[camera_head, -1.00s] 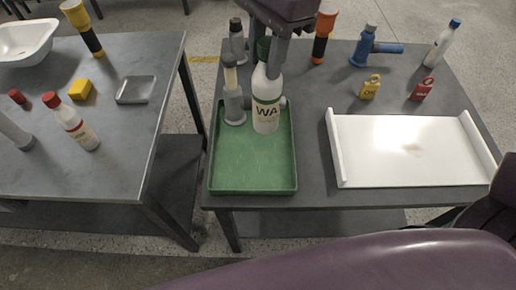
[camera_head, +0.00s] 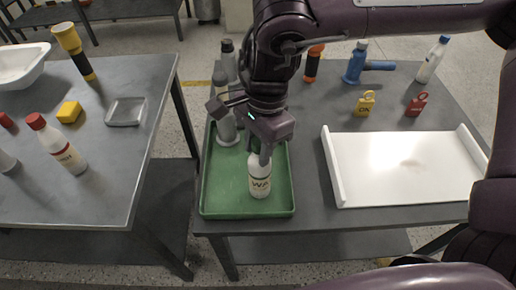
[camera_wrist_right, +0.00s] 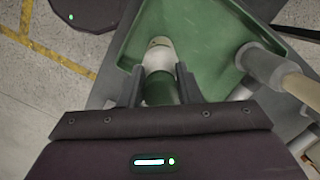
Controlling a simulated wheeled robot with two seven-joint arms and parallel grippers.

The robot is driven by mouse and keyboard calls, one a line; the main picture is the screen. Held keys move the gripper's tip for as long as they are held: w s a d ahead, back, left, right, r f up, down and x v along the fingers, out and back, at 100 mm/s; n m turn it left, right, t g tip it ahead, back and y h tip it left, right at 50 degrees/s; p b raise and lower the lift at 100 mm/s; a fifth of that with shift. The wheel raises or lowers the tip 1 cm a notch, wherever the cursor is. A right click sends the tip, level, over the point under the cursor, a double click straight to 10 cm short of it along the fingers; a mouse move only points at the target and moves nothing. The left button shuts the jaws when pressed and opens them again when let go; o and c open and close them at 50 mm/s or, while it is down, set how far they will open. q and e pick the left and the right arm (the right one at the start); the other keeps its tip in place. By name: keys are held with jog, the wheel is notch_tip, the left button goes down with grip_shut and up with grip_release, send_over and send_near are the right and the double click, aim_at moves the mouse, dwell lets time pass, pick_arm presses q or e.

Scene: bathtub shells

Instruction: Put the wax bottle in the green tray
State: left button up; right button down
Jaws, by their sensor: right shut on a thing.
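The wax bottle (camera_head: 260,180) is white with "WA" lettering on its label. It is upright inside the outline of the green tray (camera_head: 218,197), toward the tray's front right. I cannot tell whether its base touches the tray floor. My right gripper (camera_head: 262,148) comes from above and is shut on the bottle's upper part. In the right wrist view the bottle (camera_wrist_right: 160,52) sits between the two fingers (camera_wrist_right: 160,82), with green showing near them and the green tray (camera_wrist_right: 215,25) beyond. My left gripper is not in view.
A grey object (camera_head: 227,130) stands at the tray's back left, close to my gripper. A white tray (camera_head: 400,170) lies to the right. Yellow (camera_head: 366,104) and red (camera_head: 416,105) containers stand behind it. Another table (camera_head: 105,185) with bottles is at the left.

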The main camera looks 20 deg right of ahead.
jog(key=shift+f, duration=0.6)
jog(key=shift+f, duration=0.1)
jog(key=c, duration=1)
grip_release()
jog(key=shift+c, duration=0.2)
jog(key=r, duration=0.4)
jog(key=d+r, duration=0.1)
jog(key=r, duration=0.3)
jog(key=r+p, duration=0.1)
jog(key=r, duration=0.3)
jog(key=shift+w+d+r, duration=0.15)
jog(key=shift+w+d, duration=0.1)
jog(key=shift+w, duration=0.05)
